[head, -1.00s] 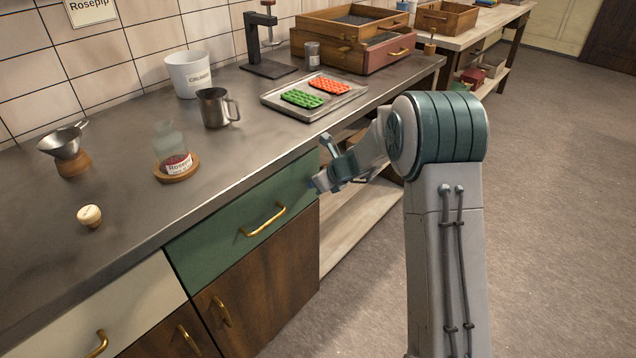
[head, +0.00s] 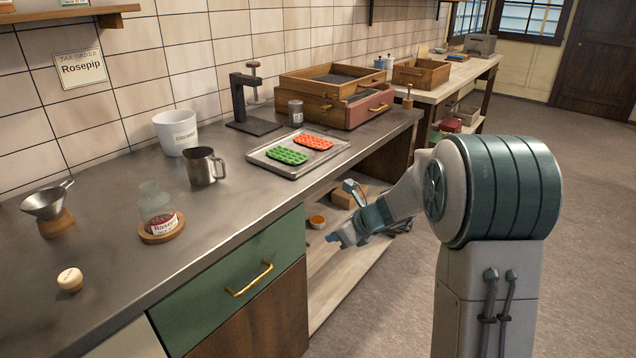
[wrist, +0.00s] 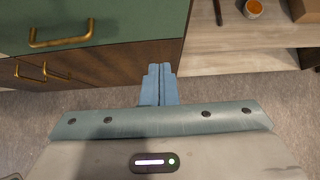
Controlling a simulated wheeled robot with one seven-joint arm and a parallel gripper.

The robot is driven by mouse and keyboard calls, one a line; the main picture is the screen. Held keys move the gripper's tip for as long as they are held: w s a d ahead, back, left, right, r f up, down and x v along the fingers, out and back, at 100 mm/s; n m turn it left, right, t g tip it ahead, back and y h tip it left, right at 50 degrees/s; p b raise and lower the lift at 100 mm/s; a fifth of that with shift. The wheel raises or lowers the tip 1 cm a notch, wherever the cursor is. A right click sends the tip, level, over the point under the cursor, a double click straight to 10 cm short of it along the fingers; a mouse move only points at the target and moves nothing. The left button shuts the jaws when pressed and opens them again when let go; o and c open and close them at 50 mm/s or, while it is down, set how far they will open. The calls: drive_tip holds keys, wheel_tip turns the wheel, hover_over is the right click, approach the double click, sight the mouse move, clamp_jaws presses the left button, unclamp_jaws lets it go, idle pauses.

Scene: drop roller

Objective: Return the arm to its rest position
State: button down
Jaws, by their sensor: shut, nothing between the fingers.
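My gripper (head: 338,238) is in front of the counter, beside the right end of the green drawer (head: 240,262) and in front of the open lower shelf. In the wrist view my gripper's blue fingers (wrist: 158,84) are pressed together with nothing between them. They point toward the dark wooden cabinet front below the green drawer, close to its right edge. My arm is bent, with the forearm reaching left and down from the large teal joint. I cannot tell the exact gap between my fingers and the cabinet.
The counter (head: 120,220) holds a glass bottle (head: 157,206) on a wooden coaster, a cork (head: 70,279), a funnel (head: 46,204), a metal jug (head: 203,167), a white bucket (head: 176,132) and a tray (head: 257,155) with green and red molds. The floor (head: 590,210) to the right is clear.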

drive_tip(key=s+d+r+n+g+h+p, duration=0.1)
drive_tip(key=s+d+r+n+h+p, duration=0.1)
drive_tip(key=s+r+n+p, duration=0.2)
drive_tip(key=s+d+r+n+g+h+p, duration=0.1)
drive_tip(key=s+d+r+n+h+p, duration=0.1)
drive_tip(key=s+r+n+p, duration=0.3)
drive_tip(key=s+d+r+n+g+h+p, duration=0.1)
drive_tip(key=s+d+r+n+p, duration=0.3)
drive_tip(key=s+r+n, duration=0.7)
drive_tip(key=s+n+h, duration=0.1)
drive_tip(key=s+n, duration=0.4)
drive_tip(key=s, duration=0.6)
drive_tip(key=shift+n+h, duration=0.4)
